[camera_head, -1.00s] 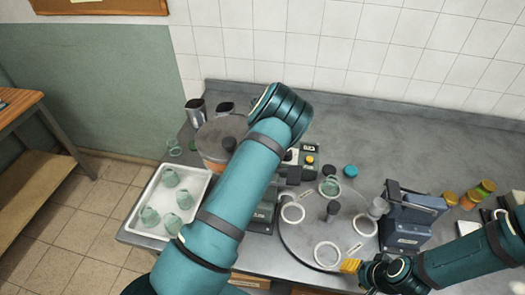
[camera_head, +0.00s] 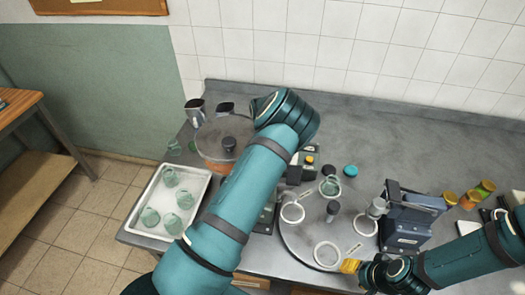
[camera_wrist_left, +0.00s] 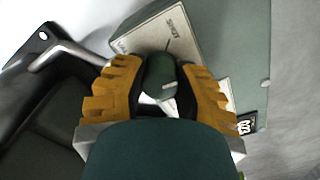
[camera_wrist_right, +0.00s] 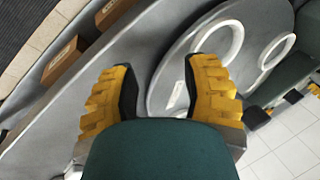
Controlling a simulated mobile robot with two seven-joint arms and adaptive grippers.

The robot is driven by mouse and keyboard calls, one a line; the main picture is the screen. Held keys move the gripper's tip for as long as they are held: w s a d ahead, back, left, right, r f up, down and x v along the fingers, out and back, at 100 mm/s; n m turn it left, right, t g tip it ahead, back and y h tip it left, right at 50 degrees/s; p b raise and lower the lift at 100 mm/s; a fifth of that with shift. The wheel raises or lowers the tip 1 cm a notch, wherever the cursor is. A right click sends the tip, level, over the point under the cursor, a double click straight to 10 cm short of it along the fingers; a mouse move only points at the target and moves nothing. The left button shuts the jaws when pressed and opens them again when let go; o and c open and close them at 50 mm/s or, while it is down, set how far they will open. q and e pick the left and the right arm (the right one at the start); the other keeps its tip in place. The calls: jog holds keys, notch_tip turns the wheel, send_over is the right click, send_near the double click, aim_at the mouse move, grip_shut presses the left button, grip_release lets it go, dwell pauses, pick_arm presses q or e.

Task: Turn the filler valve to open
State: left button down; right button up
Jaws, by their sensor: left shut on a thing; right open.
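My left gripper (camera_wrist_left: 160,85) is shut on a dark green rounded knob (camera_wrist_left: 160,72), which seems to be the filler valve's handle. A grey labelled housing (camera_wrist_left: 150,35) is just beyond it. In the head view my left arm hides this gripper and most of the filler. The filler's round hopper (camera_head: 209,150), with orange contents, shows left of the arm. Whether the valve is open cannot be told. My right gripper (camera_wrist_right: 160,80) is open and empty at the front edge of the turntable; in the head view its yellow fingers (camera_head: 350,266) show.
A grey turntable (camera_head: 300,238) carries white rings and a glass jar (camera_head: 331,187). A blue-grey machine (camera_head: 408,218) stands at its right. A white tray (camera_head: 146,235) of several jars is at left. Several lidded jars (camera_head: 471,199) stand at right. The back of the counter is clear.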

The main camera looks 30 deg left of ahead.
pick_arm(q)
jog(key=m, duration=0.4)
jog(key=shift+m, duration=1.9)
jog(key=c, duration=0.6)
grip_release()
notch_tip(320, 180, up, 12)
